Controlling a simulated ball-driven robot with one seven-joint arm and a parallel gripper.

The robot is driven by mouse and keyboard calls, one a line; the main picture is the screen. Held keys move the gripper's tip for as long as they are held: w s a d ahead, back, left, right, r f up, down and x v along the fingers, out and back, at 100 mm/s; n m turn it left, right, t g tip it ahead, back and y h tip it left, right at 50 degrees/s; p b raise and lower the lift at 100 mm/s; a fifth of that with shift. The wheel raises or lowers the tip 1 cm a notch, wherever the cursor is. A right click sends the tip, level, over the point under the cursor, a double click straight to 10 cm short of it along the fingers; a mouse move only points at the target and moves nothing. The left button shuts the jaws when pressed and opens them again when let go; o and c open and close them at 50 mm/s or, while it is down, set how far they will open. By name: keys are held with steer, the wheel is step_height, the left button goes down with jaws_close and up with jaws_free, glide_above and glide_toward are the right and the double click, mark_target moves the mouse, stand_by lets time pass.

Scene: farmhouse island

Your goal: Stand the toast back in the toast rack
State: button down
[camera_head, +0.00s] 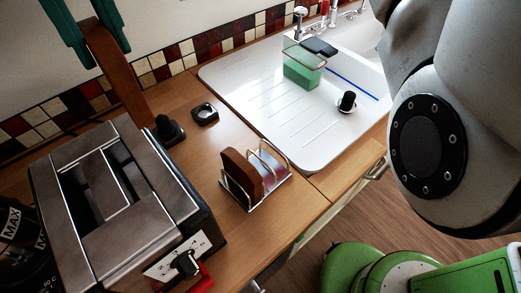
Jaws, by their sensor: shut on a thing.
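My gripper (97,50), with teal fingers, is at the top left, shut on a brown slice of toast (122,82). The slice hangs down, long and narrow in view and tilted, in front of the tiled wall and behind the toaster. The wire toast rack (272,182) stands on the wooden worktop near the middle, right of and below my gripper. Another brown slice (239,173) stands in its left end. The rack's right part shows no brown slice.
A metal toaster (155,223) fills the lower left, between my gripper and the front edge. Small black items (204,114) lie behind it. A white sink drainer (255,95) holds a green-filled clear container (302,72) and a small black-and-white item (347,102).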

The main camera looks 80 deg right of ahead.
steer(key=s+d+f+b, duration=1)
steer(key=s+d+f, duration=0.1)
steer(key=s+f, duration=0.45)
step_height(320, 180, down, 10)
steer(key=b, duration=0.1)
steer(key=shift+f, duration=0.15)
steer(key=shift+f+b, duration=0.15)
steer(key=shift+b, duration=0.2)
steer(key=c, duration=0.9)
jaws_free()
steer(key=r, duration=0.4)
steer(key=r+p, duration=0.1)
steer(key=r, duration=0.3)
steer(key=w+r, duration=0.1)
steer(key=r, duration=0.3)
steer(key=shift+w+d+r+p, duration=0.1)
steer(key=shift+d+r+p, duration=0.1)
steer(key=shift+d+p, duration=0.2)
